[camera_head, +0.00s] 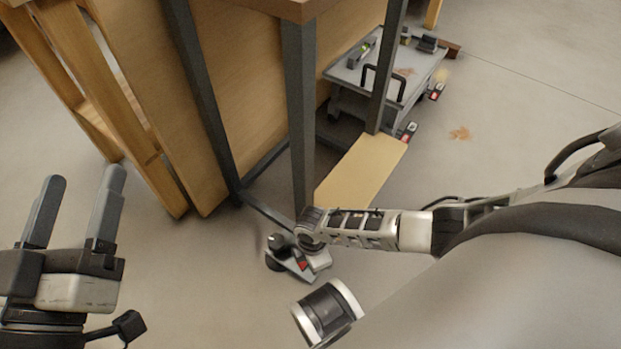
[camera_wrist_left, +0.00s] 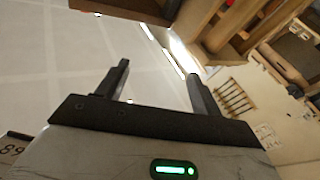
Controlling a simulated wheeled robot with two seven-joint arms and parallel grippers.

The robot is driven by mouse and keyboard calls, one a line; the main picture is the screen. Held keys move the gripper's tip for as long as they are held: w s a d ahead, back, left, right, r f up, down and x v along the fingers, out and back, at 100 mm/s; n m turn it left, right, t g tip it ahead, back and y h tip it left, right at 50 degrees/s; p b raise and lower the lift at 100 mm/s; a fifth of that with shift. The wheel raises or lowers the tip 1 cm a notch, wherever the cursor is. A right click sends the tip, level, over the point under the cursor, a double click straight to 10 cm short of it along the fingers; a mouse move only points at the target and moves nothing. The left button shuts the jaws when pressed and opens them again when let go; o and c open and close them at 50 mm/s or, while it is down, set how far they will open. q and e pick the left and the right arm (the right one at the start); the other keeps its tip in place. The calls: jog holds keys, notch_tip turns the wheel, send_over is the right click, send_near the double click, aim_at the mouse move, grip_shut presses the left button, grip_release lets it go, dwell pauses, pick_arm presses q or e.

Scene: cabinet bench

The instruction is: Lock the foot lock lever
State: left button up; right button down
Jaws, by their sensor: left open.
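The foot lock lever, a small red part (camera_head: 302,262), shows in the head view on a grey and black caster (camera_head: 284,252) at the foot of the near dark metal bench leg (camera_head: 300,120). Whether the lever is up or down is too small to tell. My right arm crosses from the right, and its end partly covers the caster; I cannot make out the right gripper's fingers. My left gripper (camera_head: 82,212) is open and empty at the lower left, well apart from the caster. Its fingers also show apart in the left wrist view (camera_wrist_left: 157,90).
A wooden bench with a brown side panel (camera_head: 250,75) stands beyond the caster. A grey cart (camera_head: 345,75) carrying small items stands at the back right. Wooden frame posts (camera_head: 115,80) stand at the left. The floor (camera_head: 205,285) between my left gripper and the caster is clear.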

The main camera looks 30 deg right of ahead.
pick_arm(q)
jog(key=f+g+p, duration=0.1)
jog(key=p, duration=0.1)
jog(key=s+f+n+g+y+p, duration=0.1)
jog(key=f, duration=0.1)
jog(key=s+f+g+y+p, duration=0.1)
jog(key=f+p, duration=0.1)
jog(key=shift+s+f+n+g+p, duration=0.1)
jog(key=shift+n+g+p, duration=0.2)
jog(key=shift+g, duration=0.1)
dwell(0.4)
